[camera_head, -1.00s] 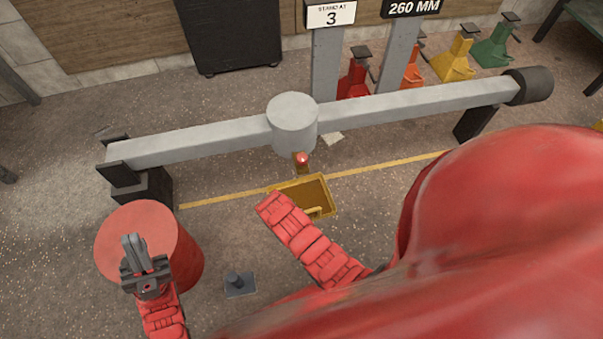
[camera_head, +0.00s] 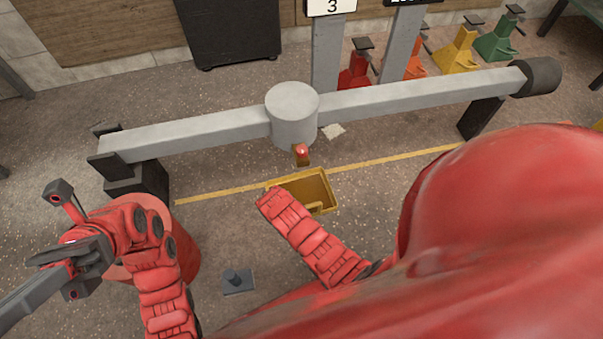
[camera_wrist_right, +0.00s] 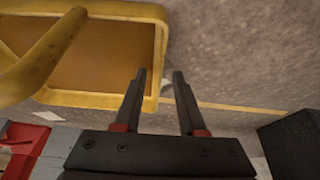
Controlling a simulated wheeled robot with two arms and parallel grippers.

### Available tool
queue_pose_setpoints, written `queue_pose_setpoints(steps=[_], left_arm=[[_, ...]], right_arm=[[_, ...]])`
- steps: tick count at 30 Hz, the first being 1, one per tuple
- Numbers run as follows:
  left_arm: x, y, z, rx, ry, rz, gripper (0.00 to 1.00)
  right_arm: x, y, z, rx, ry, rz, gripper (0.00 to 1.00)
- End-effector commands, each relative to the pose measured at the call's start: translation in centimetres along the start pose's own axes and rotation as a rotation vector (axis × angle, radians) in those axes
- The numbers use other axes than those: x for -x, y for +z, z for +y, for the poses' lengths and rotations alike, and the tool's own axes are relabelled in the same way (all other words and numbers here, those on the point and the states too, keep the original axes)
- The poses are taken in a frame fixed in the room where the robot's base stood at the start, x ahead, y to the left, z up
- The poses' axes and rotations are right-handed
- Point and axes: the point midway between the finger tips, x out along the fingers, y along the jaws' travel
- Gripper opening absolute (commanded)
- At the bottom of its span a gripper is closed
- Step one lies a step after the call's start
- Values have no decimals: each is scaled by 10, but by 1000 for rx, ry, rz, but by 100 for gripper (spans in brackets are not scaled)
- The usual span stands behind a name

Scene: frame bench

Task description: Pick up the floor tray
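The floor tray is a yellow, shallow, open box (camera_head: 330,188) on the floor just in front of the grey beam's round hub. Its inside looks empty, and my right forearm hides its left front part. In the right wrist view the tray's yellow rim (camera_wrist_right: 95,99) and a thick yellow handle bar (camera_wrist_right: 42,52) fill the upper left. My right gripper (camera_wrist_right: 159,75) is open and empty, its fingertips beside the rim's corner; in the head view it is hidden. My left gripper (camera_head: 30,285) is at the far left, away from the tray; its finger gap cannot be made out.
A grey beam with a hub (camera_head: 292,112) spans behind the tray, with a small red-tipped brown piece (camera_head: 301,154) below the hub. A red drum (camera_head: 185,255) stands at left under my left arm. A small grey floor plate (camera_head: 238,281) lies nearby. Coloured jacks (camera_head: 458,50) line the back.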

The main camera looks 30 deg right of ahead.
Motion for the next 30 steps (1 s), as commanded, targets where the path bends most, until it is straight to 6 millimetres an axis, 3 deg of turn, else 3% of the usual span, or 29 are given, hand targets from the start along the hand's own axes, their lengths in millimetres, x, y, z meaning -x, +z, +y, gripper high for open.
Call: queue_pose_setpoints(steps=[11, 18, 30], left_arm=[[-9, -6, -4, 9, -31, 56, 0], [-9, -6, -4, 9, -31, 55, 0], [-9, -6, -4, 9, -30, 55, 0]], right_arm=[[-4, 0, 0, 0, 0, -1, 40], [-4, 0, 0, -1, 0, -1, 0], [-4, 0, 0, 0, 1, -1, 0]])
